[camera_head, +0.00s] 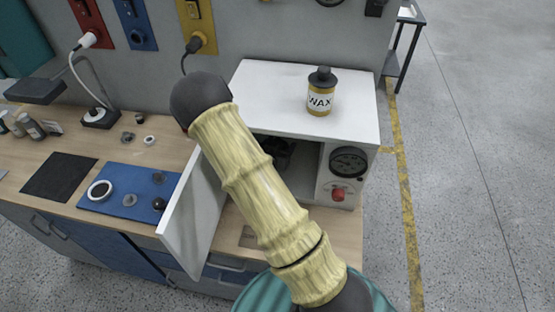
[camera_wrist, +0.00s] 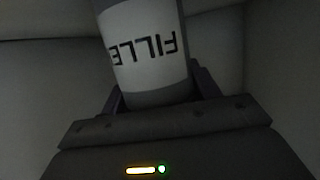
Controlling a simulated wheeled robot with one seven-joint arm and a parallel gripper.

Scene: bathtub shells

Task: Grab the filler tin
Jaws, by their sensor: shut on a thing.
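The filler tin (camera_wrist: 150,75) fills the upper middle of the wrist view, with a pale label reading "FILLE" that appears upside down. My gripper (camera_wrist: 158,92) is shut on the tin, with a dark finger on each side of its body. Dark grey walls surround them, as inside an enclosed space. In the head view, my arm crosses in front of an open white cabinet (camera_head: 350,122) on the bench. The gripper and the filler tin are hidden there.
A wax tin (camera_head: 320,100) stands on top of the cabinet. The cabinet door (camera_head: 190,222) stands open at the left of the opening. A blue mat (camera_head: 130,183) with small parts lies on the bench (camera_head: 150,127). A gauge and red knob (camera_head: 338,194) sit right of the opening.

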